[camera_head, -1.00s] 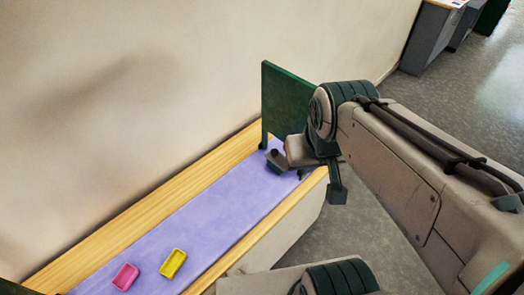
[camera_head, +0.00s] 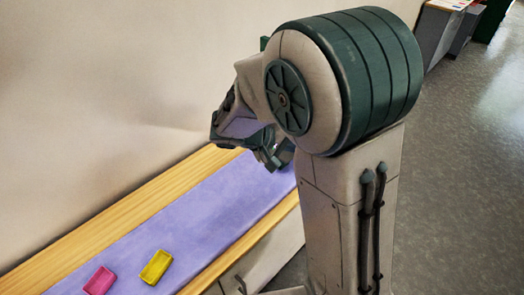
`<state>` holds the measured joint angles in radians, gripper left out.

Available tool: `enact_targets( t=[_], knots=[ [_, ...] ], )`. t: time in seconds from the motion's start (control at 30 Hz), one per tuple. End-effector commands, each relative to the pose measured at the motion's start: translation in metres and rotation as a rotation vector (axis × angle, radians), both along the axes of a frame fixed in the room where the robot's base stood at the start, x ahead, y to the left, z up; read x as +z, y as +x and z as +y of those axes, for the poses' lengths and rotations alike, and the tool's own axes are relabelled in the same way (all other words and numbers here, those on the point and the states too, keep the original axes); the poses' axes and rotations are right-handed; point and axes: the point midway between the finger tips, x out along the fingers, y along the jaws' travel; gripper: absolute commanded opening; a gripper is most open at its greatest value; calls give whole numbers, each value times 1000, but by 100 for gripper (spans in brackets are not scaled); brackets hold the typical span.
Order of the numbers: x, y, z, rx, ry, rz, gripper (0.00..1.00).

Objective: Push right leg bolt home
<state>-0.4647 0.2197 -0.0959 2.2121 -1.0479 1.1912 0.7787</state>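No leg bolt can be made out; the far end of the bench is mostly hidden behind my arm. My gripper (camera_head: 275,155) is partly seen at the far end of the purple mat (camera_head: 195,225), low over it or close to it. Its fingers are too small and covered to tell whether they are open or shut, or whether they touch anything.
A pink tray (camera_head: 99,281) and a yellow tray (camera_head: 156,267) lie on the near part of the mat. Wooden edges (camera_head: 110,215) run along the mat. A wall stands at the left. Grey floor (camera_head: 455,190) is open at the right, with cabinets (camera_head: 437,30) at the back.

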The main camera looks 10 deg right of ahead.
Motion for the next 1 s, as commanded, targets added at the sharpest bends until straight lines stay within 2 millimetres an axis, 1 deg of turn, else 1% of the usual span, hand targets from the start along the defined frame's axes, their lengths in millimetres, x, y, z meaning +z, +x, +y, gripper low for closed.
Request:
enact_targets(
  t=[0.03,0.17,0.3,0.4,0.5,0.6,0.7,0.8,1.0],
  knots=[
    [-26,14,10,41,-62,-13,0],
    [-59,50,35,150,-204,-85,0],
    [-97,85,73,291,-330,-183,0],
    [-121,103,101,390,-393,-253,0],
    [-141,116,125,474,-433,-309,0],
    [-153,123,143,533,-455,-350,0],
    [-159,126,152,565,-464,-372,0],
    [-160,128,156,577,-467,-380,0],
    [-159,127,155,576,-466,-379,0]
  ],
)
